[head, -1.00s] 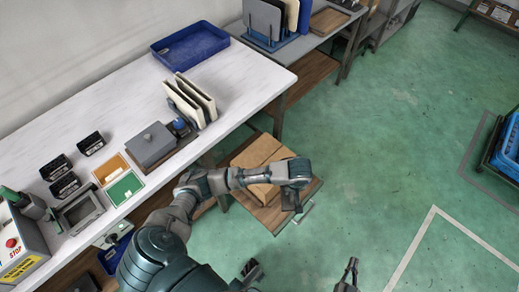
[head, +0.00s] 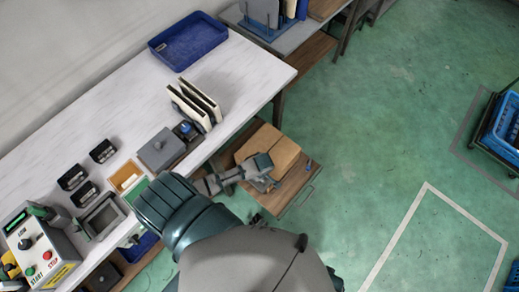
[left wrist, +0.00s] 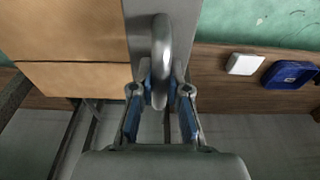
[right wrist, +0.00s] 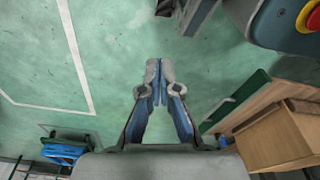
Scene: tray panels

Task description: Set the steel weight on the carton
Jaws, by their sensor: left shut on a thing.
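The tan carton (head: 279,153) stands on a wooden board (head: 298,186) low beside the white table in the head view. It fills the upper left of the left wrist view (left wrist: 70,85). My left gripper (head: 266,182) is at the carton's near side. In the left wrist view it (left wrist: 161,88) is shut on the loop handle of the steel weight (left wrist: 140,30), a grey metal block right of the carton's seam. Whether the weight touches the carton I cannot tell. My right gripper (right wrist: 158,80) is shut and empty over the green floor, out of the head view.
The white table (head: 100,120) carries a blue tray (head: 187,42), a rack of panels (head: 195,103), a grey lidded box (head: 160,150) and a control box (head: 38,245). A blue crate (head: 503,130) stands at the far right. The green floor between is clear.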

